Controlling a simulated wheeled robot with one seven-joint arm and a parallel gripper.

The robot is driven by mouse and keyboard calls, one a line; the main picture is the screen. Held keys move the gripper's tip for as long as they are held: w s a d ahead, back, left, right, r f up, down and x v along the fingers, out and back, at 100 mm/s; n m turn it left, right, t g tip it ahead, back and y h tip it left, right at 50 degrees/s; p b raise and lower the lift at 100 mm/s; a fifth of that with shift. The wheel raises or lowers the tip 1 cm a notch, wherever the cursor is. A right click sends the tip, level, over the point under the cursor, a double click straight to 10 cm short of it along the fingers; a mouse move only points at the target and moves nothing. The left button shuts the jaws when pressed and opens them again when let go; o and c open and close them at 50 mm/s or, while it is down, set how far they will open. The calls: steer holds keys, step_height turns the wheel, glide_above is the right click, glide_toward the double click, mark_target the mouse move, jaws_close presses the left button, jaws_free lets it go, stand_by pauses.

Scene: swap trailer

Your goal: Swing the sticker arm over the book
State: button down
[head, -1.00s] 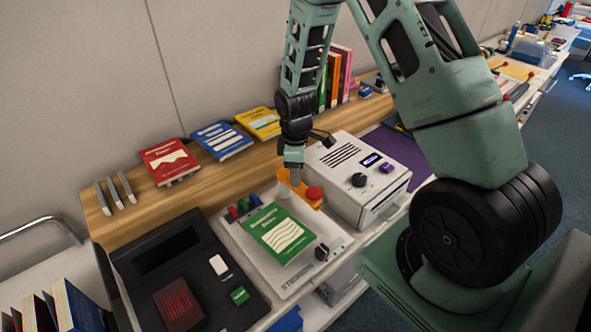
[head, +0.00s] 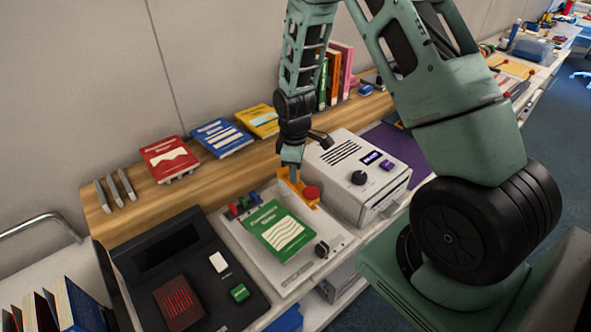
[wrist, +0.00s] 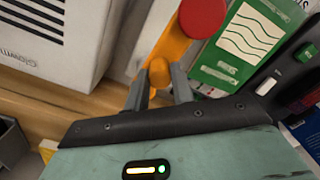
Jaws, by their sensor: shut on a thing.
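The orange sticker arm (head: 299,190) lies beside the back right corner of the green book (head: 279,231), with a round red head (head: 312,193) at its right side. The book lies flat on the pale sticker machine (head: 297,284), and the orange arm is not over it. In the wrist view my gripper (wrist: 159,80) is shut on the rounded orange end of the sticker arm (wrist: 172,48). The red head (wrist: 203,17) is beyond it, close to the green book (wrist: 232,62). In the head view my gripper (head: 294,177) comes down from above and partly hides the arm.
A white box with a dial (head: 354,184) stands close on the right of the machine. A black scanner-like unit (head: 180,262) sits on the left. Red, blue and yellow books (head: 222,137) rest on the wooden shelf behind.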

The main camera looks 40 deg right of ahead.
steer(key=shift+w+a+r+m+b, duration=0.15)
steer(key=shift+w+a+m, duration=0.35)
steer(key=shift+m, duration=1.15)
steer(key=shift+w+a+f+m+b, duration=0.1)
steer(key=shift+w+a+m, duration=0.15)
steer(key=shift+a+m, duration=1.05)
steer(key=shift+w+a+r+m+b, duration=0.1)
steer(key=shift+w+a+m+b, duration=0.2)
steer(key=shift+m, duration=1.75)
steer(key=shift+w+d, duration=0.1)
steer(key=c, duration=1.2)
jaws_free()
step_height(320, 180, up, 17)
steer(key=b, duration=0.2)
glide_above(278, 172)
steer(key=s+a, duration=0.2)
steer(key=s, duration=0.2)
steer(key=shift+w+a+r, duration=0.15)
steer(key=shift+w+a, duration=0.05)
steer(key=shift+w, duration=0.05)
